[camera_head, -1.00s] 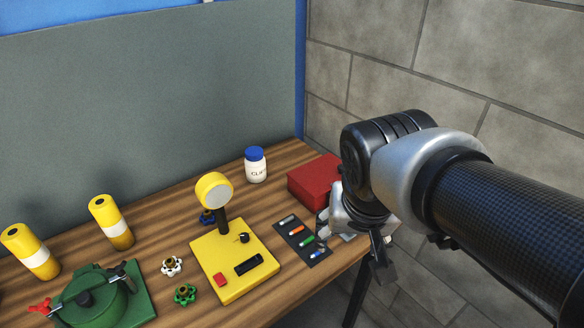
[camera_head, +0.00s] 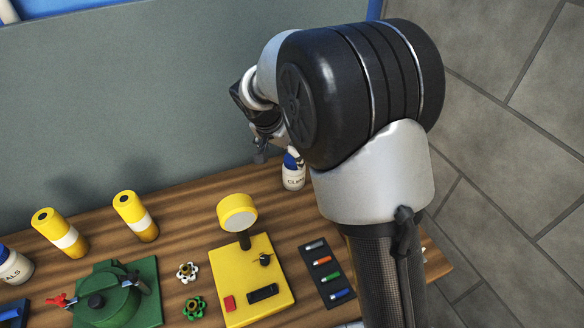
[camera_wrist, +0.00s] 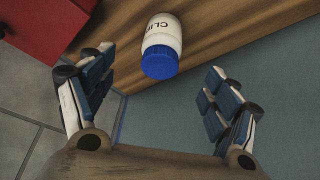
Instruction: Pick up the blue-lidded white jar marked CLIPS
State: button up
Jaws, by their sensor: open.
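The white jar with the blue lid, marked CLIPS (camera_head: 293,178), stands upright at the back of the wooden table in the head view, partly hidden by my arm. In the wrist view the jar (camera_wrist: 161,45) is at upper middle, its blue lid toward me and part of its lettering readable. My gripper (camera_wrist: 155,88) is open, its two blue-padded fingers spread to either side below the jar, with nothing between them. In the head view my gripper (camera_head: 264,148) is small and partly hidden, just above and left of the jar. It appears apart from the jar.
A yellow base with a round-headed post (camera_head: 250,285), a marker tray (camera_head: 328,272) and yellow cylinders (camera_head: 135,215) stand on the table. A red box (camera_wrist: 45,28) is left of the jar in the wrist view. A grey panel (camera_head: 130,100) rises behind the table.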

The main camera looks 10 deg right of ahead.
aim_at(291, 165)
jog(key=b+x, duration=0.2)
jog(key=x, duration=1)
jog(key=b+x, duration=0.1)
jog(key=x, duration=0.2)
jog(key=shift+w+f+b, duration=0.3)
jog(key=shift+w+b, duration=0.05)
jog(key=shift+w, duration=0.1)
jog(key=shift+r, duration=0.1)
jog(key=shift+c, duration=0.3)
jog(key=c, duration=1.2)
